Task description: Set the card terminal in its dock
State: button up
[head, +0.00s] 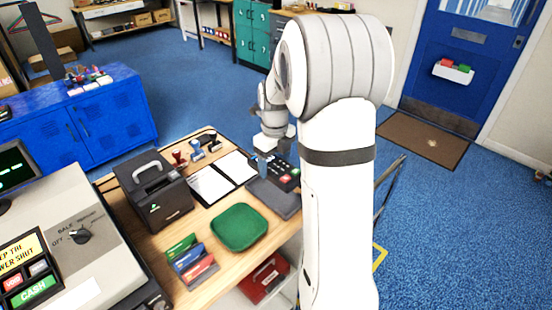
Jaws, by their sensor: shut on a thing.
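The card terminal (286,175) is dark, with keys and small red and green marks, near the right edge of the wooden counter. My gripper (263,163) is shut on it at its left end, pointing down, and partly hides it. A flat dark grey piece (277,201) lies just below the terminal in the picture, at the counter's edge. It may be the dock, but I cannot tell for sure. My arm hides what lies to the right. I cannot tell whether the terminal touches the grey piece or is held above it.
A cash register (75,240) stands at left. A red box (265,277) sits on the shelf below.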

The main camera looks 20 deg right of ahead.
jog(key=shift+a+f+b, duration=0.1)
jog(key=shift+f+b, duration=2.25)
jog(key=shift+f, duration=1.25)
jog(key=shift+s, duration=0.15)
jog(key=o, duration=0.9)
jog(key=shift+o, duration=0.2)
notch_tip(320, 180, up, 8)
jog(key=shift+f, duration=0.25)
jog(key=shift+r, duration=0.15)
